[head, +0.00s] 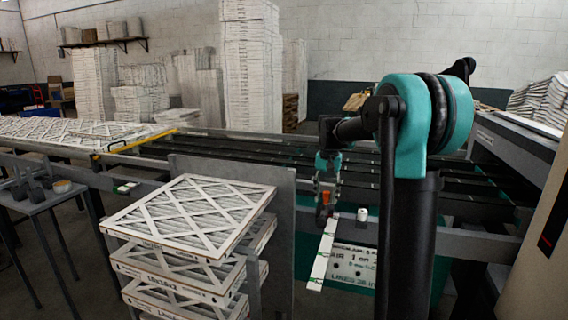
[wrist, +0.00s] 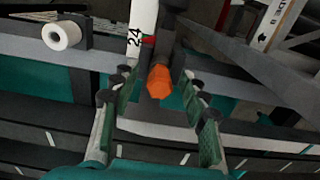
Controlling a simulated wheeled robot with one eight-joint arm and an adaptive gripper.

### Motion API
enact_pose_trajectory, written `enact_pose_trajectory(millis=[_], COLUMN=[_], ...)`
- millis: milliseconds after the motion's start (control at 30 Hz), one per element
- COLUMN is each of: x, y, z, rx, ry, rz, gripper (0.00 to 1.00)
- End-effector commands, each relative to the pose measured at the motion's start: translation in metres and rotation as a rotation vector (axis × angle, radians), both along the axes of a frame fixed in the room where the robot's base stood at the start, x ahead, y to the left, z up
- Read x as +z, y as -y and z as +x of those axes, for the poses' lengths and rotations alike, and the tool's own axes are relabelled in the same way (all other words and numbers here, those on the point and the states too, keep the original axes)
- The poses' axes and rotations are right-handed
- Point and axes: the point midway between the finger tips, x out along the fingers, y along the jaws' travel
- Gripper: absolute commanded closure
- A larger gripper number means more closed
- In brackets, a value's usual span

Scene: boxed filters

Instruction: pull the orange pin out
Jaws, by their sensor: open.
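The orange pin (wrist: 159,82) shows in the wrist view as a faceted orange knob at the end of a dark shaft or bracket. It sits between the tips of my open gripper (wrist: 160,92), with a visible gap on each side. In the head view the pin (head: 326,198) is a small orange spot below the gripper (head: 327,182), at the conveyor's front rail. A white strip marked 24 (wrist: 142,30) lies just behind the pin in the wrist view. Where the pin enters its seat is hidden.
A white roll (wrist: 62,35) sits on the grey rail left of the pin; it also shows in the head view (head: 362,214). A stack of boxed filters (head: 190,215) stands left of the arm. Dark conveyor rollers (head: 250,150) run behind the rail.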

Motion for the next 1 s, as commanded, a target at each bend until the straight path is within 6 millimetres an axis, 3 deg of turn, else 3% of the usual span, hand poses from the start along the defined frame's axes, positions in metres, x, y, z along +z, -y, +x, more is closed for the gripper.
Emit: enact_pose_trajectory(millis=[67, 433, 1000], x=[0.0, 0.0, 0.0098], y=[0.0, 0.0, 0.0], z=[0.0, 0.0, 0.0], rx=[0.0, 0.0, 0.0], ry=[0.0, 0.0, 0.0], rz=[0.0, 0.0, 0.0], gripper=[0.55, 1.0, 1.0])
